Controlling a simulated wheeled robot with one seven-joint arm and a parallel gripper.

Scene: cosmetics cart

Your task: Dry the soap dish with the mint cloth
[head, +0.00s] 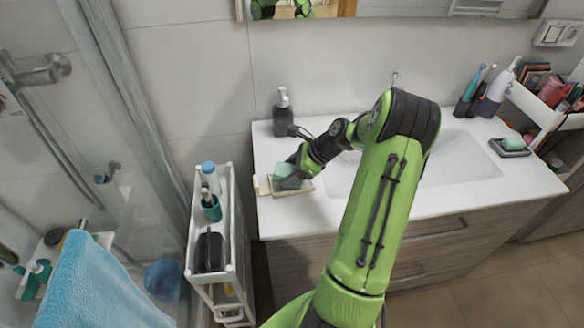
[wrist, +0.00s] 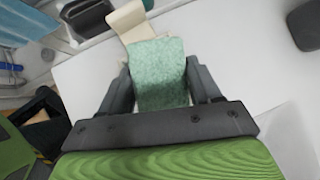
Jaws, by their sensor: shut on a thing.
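My gripper (wrist: 160,88) is shut on the mint cloth (wrist: 160,62), a textured pale green piece between its two fingers. In the head view the cloth (head: 284,170) shows at my gripper (head: 291,183), low over a cream tray (head: 302,190) at the left end of the white counter. Whether the cloth touches the tray is unclear. A cream block-like end of the tray shows past the cloth in the wrist view (wrist: 127,17). A dark grey soap dish (head: 517,153) with a mint green bar (head: 513,143) on it sits right of the basin, far from my gripper.
A grey pump bottle (head: 283,115) stands behind my gripper by the wall. The sink basin (head: 440,170) lies right of it, partly behind my arm. A white cart (head: 228,190) with bottles stands left of the counter. Toothbrushes and bottles (head: 490,95) crowd the back right.

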